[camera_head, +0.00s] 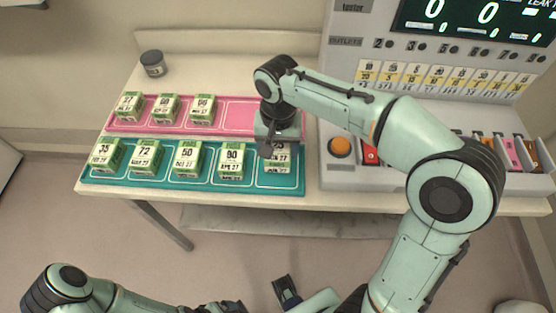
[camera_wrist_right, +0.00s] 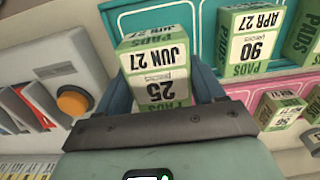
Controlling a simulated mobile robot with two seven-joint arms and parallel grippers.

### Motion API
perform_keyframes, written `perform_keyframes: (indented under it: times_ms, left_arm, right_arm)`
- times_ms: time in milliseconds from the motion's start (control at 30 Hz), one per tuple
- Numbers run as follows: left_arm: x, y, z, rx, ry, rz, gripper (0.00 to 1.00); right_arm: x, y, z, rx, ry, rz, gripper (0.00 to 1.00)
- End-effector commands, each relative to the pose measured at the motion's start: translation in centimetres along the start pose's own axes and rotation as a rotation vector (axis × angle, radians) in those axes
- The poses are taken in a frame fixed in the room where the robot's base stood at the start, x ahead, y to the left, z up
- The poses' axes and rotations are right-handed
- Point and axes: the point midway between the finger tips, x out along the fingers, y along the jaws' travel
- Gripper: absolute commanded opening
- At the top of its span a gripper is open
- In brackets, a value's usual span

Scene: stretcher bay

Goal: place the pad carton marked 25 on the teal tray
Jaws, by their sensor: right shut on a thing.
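The pad carton marked 25 (camera_wrist_right: 160,85) is green and white and sits between the fingers of my right gripper (camera_head: 277,145), which is shut on it. In the head view the carton (camera_head: 279,160) is partly hidden by the gripper and is at the right end of the teal tray (camera_head: 299,186). I cannot tell whether it rests on the tray or hangs just above it. Cartons marked 35 (camera_head: 106,154), 72 (camera_head: 146,155), 50 (camera_head: 187,158) and 90 (camera_head: 231,160) stand on the teal tray. My left gripper is at the bottom of the head view, its jaws unclear.
A pink tray (camera_head: 238,116) behind the teal one holds three cartons at its left, with bare room to their right. A dark jar (camera_head: 153,63) stands behind it. A grey console (camera_head: 336,110) with an orange button (camera_head: 341,147) stands right of the trays.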

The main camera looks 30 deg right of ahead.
Motion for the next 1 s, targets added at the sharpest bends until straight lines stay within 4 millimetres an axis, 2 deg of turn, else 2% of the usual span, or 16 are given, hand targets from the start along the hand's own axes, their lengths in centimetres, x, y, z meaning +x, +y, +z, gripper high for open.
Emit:
perform_keyframes:
  times_ms: [167, 400, 833, 867, 900, 933, 1000]
  left_arm:
    - [0.3, -0.1, 0.0, 0.0, -0.001, 0.0, 0.94]
    - [0.8, -0.3, 0.1, -0.001, -0.003, -0.001, 0.94]
    - [1.1, -0.4, 0.1, -0.001, -0.004, -0.001, 0.94]
    - [1.1, -0.4, 0.1, -0.001, -0.004, -0.001, 0.94]
    - [1.0, -0.4, 0.1, -0.001, -0.004, -0.001, 0.94]
    - [1.0, -0.4, 0.1, -0.001, -0.004, -0.001, 0.94]
    - [1.0, -0.4, 0.1, -0.001, -0.004, -0.001, 0.94]
  right_arm:
    - [1.5, 0.0, 0.0, 0.001, 0.0, 0.001, 0.31]
    - [4.8, 0.0, 0.0, 0.0, 0.0, 0.001, 0.31]
    - [5.4, 0.0, -0.1, 0.0, 0.002, -0.001, 0.31]
    - [5.4, 0.0, -0.1, 0.0, 0.001, 0.0, 0.75]
    - [5.3, 0.0, -0.1, 0.0, 0.001, 0.0, 0.88]
    - [5.3, 0.0, -0.1, 0.0, 0.001, 0.0, 0.94]
    - [5.3, 0.0, -0.1, 0.0, 0.001, 0.0, 0.94]
